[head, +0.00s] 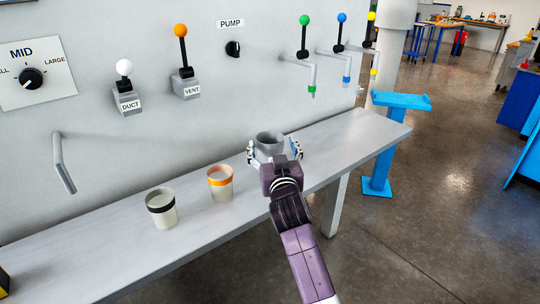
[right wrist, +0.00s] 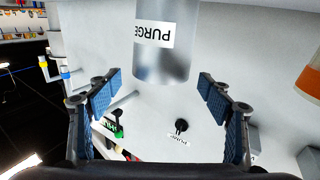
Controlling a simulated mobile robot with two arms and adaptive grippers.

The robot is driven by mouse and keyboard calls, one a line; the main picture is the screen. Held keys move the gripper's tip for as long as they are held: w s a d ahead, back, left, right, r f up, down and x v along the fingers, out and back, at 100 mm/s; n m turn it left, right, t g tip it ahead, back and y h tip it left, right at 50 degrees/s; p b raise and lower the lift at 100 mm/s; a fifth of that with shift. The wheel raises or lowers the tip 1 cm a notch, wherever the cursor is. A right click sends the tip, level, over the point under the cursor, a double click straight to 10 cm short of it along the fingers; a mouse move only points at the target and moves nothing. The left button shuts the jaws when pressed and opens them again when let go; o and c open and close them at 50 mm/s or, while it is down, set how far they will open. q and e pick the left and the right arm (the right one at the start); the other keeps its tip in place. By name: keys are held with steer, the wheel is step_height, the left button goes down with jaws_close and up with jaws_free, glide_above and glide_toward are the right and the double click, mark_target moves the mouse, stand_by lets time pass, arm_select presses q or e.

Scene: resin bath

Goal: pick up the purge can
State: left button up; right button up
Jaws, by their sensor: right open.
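The purge can (head: 269,141) is a grey metal can standing on the bench, with its open top showing in the head view. In the right wrist view the can (right wrist: 165,62) appears upside down, with a white PURGE label. My right gripper (head: 274,150) is open, with one finger on each side of the can. In the right wrist view, gaps show between the can and both blue-padded fingers (right wrist: 160,88). The can's lower front is hidden by my wrist in the head view. My left gripper is not in view.
An orange-banded cup (head: 220,184) and a black-banded cup (head: 161,209) stand left on the grey bench (head: 100,262). Coloured-handled taps hang from the wall behind, beside the PUMP knob (head: 233,48). The bench right of the can is clear. A blue stand (head: 378,145) is beyond its end.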

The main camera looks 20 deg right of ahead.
mark_target(269, 132)
steer(key=w, duration=0.4)
steer(key=shift+d+f+p, duration=0.1)
steer(key=shift+d+p, duration=0.2)
steer(key=shift+c, duration=0.7)
steer(key=c, duration=0.5)
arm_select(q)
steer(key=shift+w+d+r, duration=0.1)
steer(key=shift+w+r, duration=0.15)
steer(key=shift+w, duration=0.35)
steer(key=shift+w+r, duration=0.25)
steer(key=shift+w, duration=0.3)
arm_select(e)
steer(key=c, duration=1)
